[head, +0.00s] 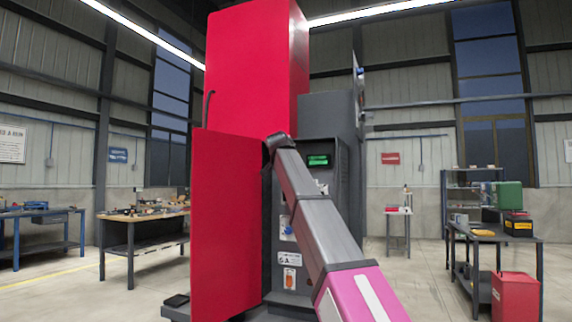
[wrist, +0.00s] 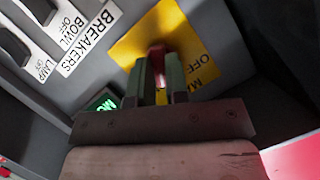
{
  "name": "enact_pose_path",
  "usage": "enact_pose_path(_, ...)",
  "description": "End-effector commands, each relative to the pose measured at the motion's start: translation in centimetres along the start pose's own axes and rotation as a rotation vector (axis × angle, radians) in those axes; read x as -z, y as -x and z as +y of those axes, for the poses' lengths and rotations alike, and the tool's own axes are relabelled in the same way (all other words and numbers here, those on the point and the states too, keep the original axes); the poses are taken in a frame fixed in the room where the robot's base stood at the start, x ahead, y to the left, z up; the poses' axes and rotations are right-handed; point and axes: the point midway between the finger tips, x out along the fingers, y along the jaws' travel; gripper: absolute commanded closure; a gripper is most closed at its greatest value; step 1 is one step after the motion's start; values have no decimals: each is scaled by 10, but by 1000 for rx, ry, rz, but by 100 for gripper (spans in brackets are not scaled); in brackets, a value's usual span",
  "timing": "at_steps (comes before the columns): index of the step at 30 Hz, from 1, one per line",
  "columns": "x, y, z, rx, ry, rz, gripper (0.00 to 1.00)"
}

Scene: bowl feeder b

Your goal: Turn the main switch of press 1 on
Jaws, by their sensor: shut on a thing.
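The main switch is a red handle (wrist: 157,50) on a yellow plate (wrist: 175,22) in the wrist view. The plate shows OFF and part of a word starting MA, upside down; the rest is hidden by my gripper. My gripper (wrist: 161,70) is shut on the red handle, with one greenish finger on each side of it. The handle's exact angle is hard to tell. In the head view, the press (head: 258,60) is a tall red and dark grey machine. The switch and my gripper are hidden there behind my arm and the red door.
Breaker switches (wrist: 18,45) labelled BREAKERS, BOWL and LAMP sit beside the yellow plate. A green lit display (head: 318,160) shows on the grey cabinet. The open red door (head: 225,215) stands left of my arm. Workbenches (head: 145,225) and a red bin (head: 515,295) stand farther away.

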Motion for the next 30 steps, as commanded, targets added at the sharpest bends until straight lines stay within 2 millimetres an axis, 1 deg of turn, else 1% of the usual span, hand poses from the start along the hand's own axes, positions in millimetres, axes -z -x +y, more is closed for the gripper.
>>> enact_pose_path(1,-1,-4,3,7,-34,-2,100)
enact_pose_path(6,-1,-4,3,51,-139,-2,100)
enact_pose_path(12,-1,-5,2,84,-220,-2,100)
enact_pose_path(19,-1,-5,2,103,-263,-2,100)
enact_pose_path(30,0,-5,1,107,-271,-2,100)
